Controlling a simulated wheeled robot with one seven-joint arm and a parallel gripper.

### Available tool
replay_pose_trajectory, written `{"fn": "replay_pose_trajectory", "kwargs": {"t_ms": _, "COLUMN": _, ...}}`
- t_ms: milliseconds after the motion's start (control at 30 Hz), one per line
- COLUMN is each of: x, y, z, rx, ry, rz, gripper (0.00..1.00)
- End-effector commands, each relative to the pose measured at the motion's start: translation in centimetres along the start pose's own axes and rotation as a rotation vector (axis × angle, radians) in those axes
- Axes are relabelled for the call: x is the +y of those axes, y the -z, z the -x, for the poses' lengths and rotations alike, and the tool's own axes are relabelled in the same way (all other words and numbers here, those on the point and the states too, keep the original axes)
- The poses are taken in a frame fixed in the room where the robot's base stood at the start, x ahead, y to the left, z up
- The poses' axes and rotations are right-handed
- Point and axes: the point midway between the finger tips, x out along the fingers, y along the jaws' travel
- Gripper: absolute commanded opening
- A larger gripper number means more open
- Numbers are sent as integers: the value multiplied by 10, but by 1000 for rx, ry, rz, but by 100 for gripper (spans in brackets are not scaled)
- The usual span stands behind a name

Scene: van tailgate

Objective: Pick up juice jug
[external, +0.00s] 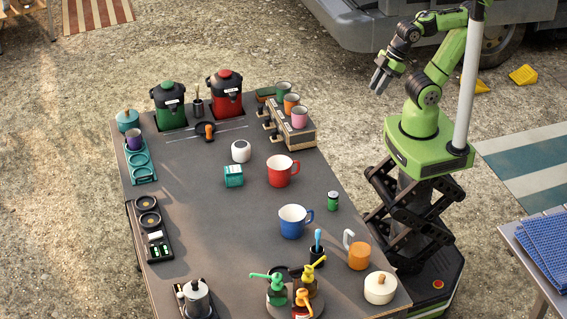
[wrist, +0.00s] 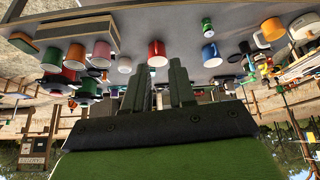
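An orange jug with a pale hooked handle (external: 359,257), which looks like the juice jug, stands upright near the right edge of the dark table in the external view. It also appears at the upper right of the upside-down wrist view (wrist: 270,31). My gripper (external: 379,82) is raised beyond the table's right edge, well apart from the jug. Its two fingers (wrist: 160,88) show a gap with nothing held between them. Nothing hides the jug's body in the external view.
Near the jug are a cream lidded pot (external: 380,287), a black cup with a blue brush (external: 317,256), a blue mug (external: 292,222) and a green can (external: 333,201). Pump bottles (external: 277,291) stand at the front. The table's middle left (external: 205,215) is clear.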

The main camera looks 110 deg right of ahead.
Motion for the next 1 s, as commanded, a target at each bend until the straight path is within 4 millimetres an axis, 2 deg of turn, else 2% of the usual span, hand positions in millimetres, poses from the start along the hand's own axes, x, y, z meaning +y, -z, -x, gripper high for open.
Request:
{"fn": "replay_pose_trajectory", "kwargs": {"t_ms": 33, "x": -15, "y": 7, "z": -35, "rx": 8, "ry": 47, "rz": 104, "gripper": 25}}
{"fn": "replay_pose_trajectory", "kwargs": {"t_ms": 100, "x": -46, "y": 25, "z": -81, "rx": 64, "ry": 148, "rz": 278, "gripper": 25}}
{"fn": "replay_pose_trajectory", "kwargs": {"t_ms": 167, "x": -79, "y": 38, "z": -119, "rx": 130, "ry": 250, "rz": 407, "gripper": 25}}
{"fn": "replay_pose_trajectory", "kwargs": {"t_ms": 200, "x": -101, "y": 44, "z": -141, "rx": 182, "ry": 319, "rz": 475, "gripper": 25}}
{"fn": "replay_pose_trajectory", "kwargs": {"t_ms": 300, "x": -155, "y": 53, "z": -192, "rx": 327, "ry": 483, "rz": 576, "gripper": 25}}
{"fn": "replay_pose_trajectory", "kwargs": {"t_ms": 400, "x": -194, "y": 58, "z": -229, "rx": 468, "ry": 596, "rz": 584, "gripper": 25}}
{"fn": "replay_pose_trajectory", "kwargs": {"t_ms": 500, "x": -214, "y": 64, "z": -251, "rx": 566, "ry": 641, "rz": 548, "gripper": 25}}
{"fn": "replay_pose_trajectory", "kwargs": {"t_ms": 600, "x": -221, "y": 68, "z": -259, "rx": 614, "ry": 650, "rz": 523, "gripper": 25}}
{"fn": "replay_pose_trajectory", "kwargs": {"t_ms": 767, "x": -240, "y": 80, "z": -271, "rx": 625, "ry": 653, "rz": 523, "gripper": 25}}
{"fn": "replay_pose_trajectory", "kwargs": {"t_ms": 1000, "x": -280, "y": 102, "z": -309, "rx": 625, "ry": 649, "rz": 522, "gripper": 25}}
